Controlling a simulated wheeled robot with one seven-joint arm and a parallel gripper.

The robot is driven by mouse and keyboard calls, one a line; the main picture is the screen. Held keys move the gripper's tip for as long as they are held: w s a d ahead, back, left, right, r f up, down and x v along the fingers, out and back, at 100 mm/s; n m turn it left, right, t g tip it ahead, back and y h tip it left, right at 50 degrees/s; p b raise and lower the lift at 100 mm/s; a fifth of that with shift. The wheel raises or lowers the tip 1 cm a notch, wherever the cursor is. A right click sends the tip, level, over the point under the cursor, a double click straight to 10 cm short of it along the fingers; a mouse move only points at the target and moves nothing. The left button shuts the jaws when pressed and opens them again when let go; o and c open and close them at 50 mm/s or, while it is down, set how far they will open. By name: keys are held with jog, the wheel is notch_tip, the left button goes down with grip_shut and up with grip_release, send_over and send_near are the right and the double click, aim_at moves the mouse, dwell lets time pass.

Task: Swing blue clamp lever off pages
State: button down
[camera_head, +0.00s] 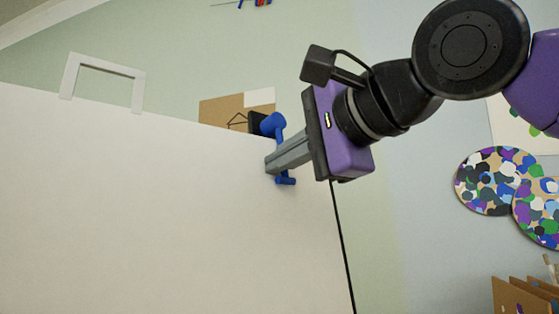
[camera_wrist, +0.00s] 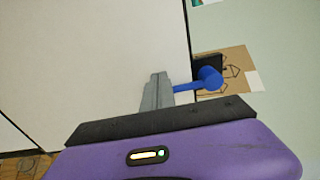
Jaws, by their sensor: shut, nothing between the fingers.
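The blue clamp lever (camera_head: 272,123) is at the edge of a large white panel or page surface (camera_head: 150,190). It has a rounded knob at the top, and its lower end shows below my fingers. In the wrist view the blue lever (camera_wrist: 211,79) runs left from its knob toward my fingers. My gripper (camera_head: 270,163) is shut, its grey fingers crossing in front of the middle of the lever and hiding part of it. In the wrist view my gripper (camera_wrist: 158,82) overlaps the white surface (camera_wrist: 110,50). I cannot tell whether the fingers touch the lever.
A black block (camera_wrist: 208,63) sits beside the knob. A brown board with line drawings (camera_wrist: 238,62) is behind it. A white frame-like handle (camera_head: 105,75) stands at the panel's upper left edge. Colourful spotted discs (camera_head: 490,180) are at right. Space below my gripper looks clear.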

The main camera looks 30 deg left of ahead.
jog(key=shift+s+a+f, duration=0.1)
jog(key=shift+a+f, duration=0.1)
jog(key=shift+f, duration=0.05)
